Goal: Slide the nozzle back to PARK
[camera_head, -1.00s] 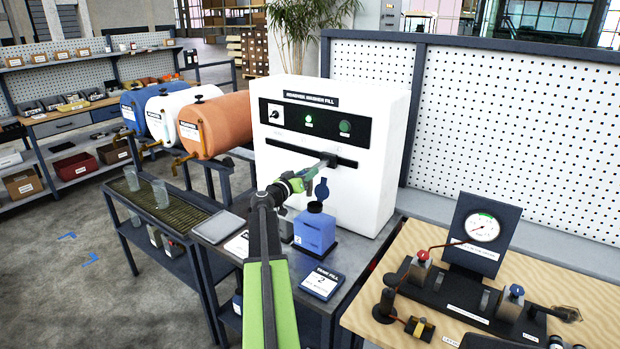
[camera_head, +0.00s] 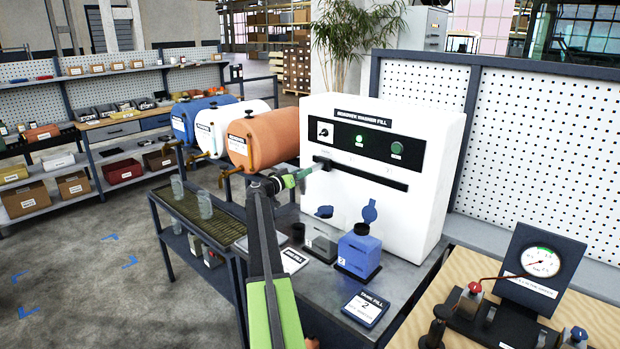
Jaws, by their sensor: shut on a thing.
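The white washer-fill machine (camera_head: 430,155) stands on the grey bench with a dark horizontal slot (camera_head: 375,180) across its front. The nozzle (camera_head: 321,162) sits at the left end of this slot, its arm reaching out to the front left. My gripper (camera_head: 296,179) is shut on the nozzle's outer part, left of the slot; the exact contact is small and partly hidden. Below the slot stand a blue tank (camera_head: 359,252) with its cap flipped up and a grey tank (camera_head: 322,240) with a dark blue cap. No PARK lettering is readable.
Blue, white and orange barrels (camera_head: 262,140) lie on a rack to the left, close to my arm. Cups (camera_head: 205,205) stand on a slatted trolley. A gauge stand (camera_head: 540,265) is at right. A tank-fill card (camera_head: 365,308) lies on the bench front.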

